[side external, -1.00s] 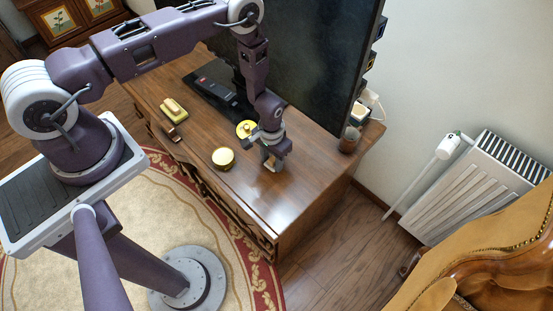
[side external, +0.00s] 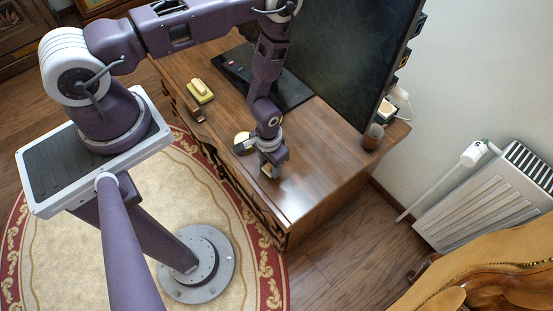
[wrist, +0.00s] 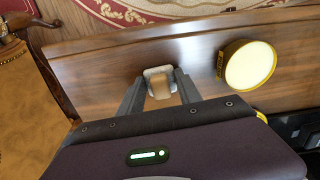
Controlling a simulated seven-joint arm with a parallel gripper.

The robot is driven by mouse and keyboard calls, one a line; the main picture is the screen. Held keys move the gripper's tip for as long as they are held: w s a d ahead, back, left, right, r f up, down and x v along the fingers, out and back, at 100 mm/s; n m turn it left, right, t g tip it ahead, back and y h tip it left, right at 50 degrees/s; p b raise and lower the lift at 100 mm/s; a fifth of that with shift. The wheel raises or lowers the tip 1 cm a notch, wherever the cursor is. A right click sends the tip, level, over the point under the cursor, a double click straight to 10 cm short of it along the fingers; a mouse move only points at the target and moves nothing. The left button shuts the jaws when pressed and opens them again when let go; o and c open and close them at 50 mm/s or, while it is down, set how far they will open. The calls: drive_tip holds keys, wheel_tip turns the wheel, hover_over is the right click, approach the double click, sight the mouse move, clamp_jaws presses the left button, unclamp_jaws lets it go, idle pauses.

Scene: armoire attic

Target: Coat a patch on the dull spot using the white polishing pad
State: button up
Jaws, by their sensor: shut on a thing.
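My gripper (side external: 268,170) is low over the wooden cabinet top (side external: 325,160), near its front edge. It is shut on the white polishing pad (wrist: 149,72). In the wrist view the pad's tan block (wrist: 163,90) sits between the two grey fingers, with a pale edge below it. I cannot tell whether the pad touches the wood. I cannot make out the dull spot for certain; a pale sheen (side external: 297,202) lies on the top, right of the gripper.
A round tin (wrist: 250,65) with cream contents stands beside the gripper, partly hidden in the side view (side external: 241,143). A yellow brush-like block (side external: 200,92) and small brown item (side external: 197,116) lie farther left. A television (side external: 345,55) and brown cup (side external: 373,136) stand behind.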

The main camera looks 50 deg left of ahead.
sight(225, 120)
drive_tip(key=shift+s, duration=0.85)
wheel_tip(225, 120, up, 8)
drive_tip(key=shift+r, duration=0.15)
drive_tip(key=w+a+n, duration=0.1)
drive_tip(key=a+n, duration=0.1)
drive_tip(key=a, duration=0.2)
drive_tip(key=w+a+n, duration=0.1)
drive_tip(key=a+n, duration=0.2)
drive_tip(key=a, duration=0.1)
drive_tip(key=w+a+n, duration=0.1)
drive_tip(key=a+n, duration=0.2)
drive_tip(key=a, duration=0.1)
drive_tip(key=shift+w+r, duration=0.3)
drive_tip(key=shift+r, duration=0.1)
drive_tip(key=s+a+r+n, duration=0.1)
drive_tip(key=s+a+n, duration=0.1)
drive_tip(key=a+n, duration=0.8)
drive_tip(key=shift+m, duration=0.5)
drive_tip(key=a+f, duration=0.1)
drive_tip(key=f, duration=0.2)
drive_tip(key=a+f, duration=0.1)
drive_tip(key=f, duration=0.2)
drive_tip(key=a+f, duration=0.1)
drive_tip(key=f, duration=0.2)
drive_tip(key=shift+f, duration=0.4)
drive_tip(key=shift+f, duration=0.15)
